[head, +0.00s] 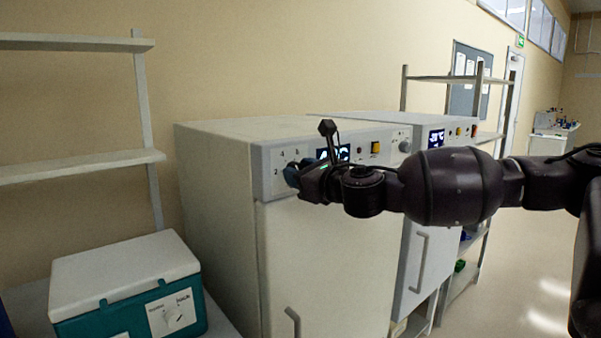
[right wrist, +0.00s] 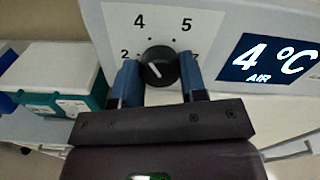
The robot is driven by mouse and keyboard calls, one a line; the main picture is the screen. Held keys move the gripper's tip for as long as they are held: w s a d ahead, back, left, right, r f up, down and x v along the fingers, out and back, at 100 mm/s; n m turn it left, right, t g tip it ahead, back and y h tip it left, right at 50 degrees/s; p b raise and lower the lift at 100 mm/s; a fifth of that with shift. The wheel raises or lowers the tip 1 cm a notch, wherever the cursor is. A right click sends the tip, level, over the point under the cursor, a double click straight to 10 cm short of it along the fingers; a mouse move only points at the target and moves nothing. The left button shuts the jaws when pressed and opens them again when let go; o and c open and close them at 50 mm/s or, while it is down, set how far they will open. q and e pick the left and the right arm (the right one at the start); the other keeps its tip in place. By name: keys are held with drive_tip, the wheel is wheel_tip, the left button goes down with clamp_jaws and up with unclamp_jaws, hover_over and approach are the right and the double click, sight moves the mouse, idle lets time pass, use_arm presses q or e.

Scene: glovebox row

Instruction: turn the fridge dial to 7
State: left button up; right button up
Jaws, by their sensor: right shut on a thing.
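The fridge dial (right wrist: 158,67) is a round black knob on the fridge's pale front panel, with a white line that looks turned toward the upper left, between the 2 and the 4. The printed 4 and 5 show above it, the 2 at its left and a partly covered 7 at its right. My right gripper (right wrist: 160,82) has its blue fingers on either side of the dial, shut on it. In the head view my right gripper (head: 293,174) is at the panel's left end and hides the dial. My left gripper is not in view.
The display (right wrist: 268,58) right of the dial reads 4 °C AIR. The white fridge (head: 325,250) stands beside a second similar unit (head: 425,250). A teal cool box (head: 130,285) with a white lid stands at the lower left, near shelves (head: 75,170). Floor is clear at the right.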

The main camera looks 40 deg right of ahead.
use_arm(q)
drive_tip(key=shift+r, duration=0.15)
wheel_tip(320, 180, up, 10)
drive_tip(key=p, duration=1.1)
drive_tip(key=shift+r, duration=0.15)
use_arm(e)
drive_tip(key=m, duration=2.3)
drive_tip(key=shift+d+m, duration=0.1)
drive_tip(key=shift+m, duration=0.2)
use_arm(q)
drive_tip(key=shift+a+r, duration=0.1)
use_arm(e)
drive_tip(key=shift+m, duration=0.3)
drive_tip(key=o, duration=0.9)
drive_tip(key=shift+f, duration=0.1)
drive_tip(key=shift+o, duration=0.2)
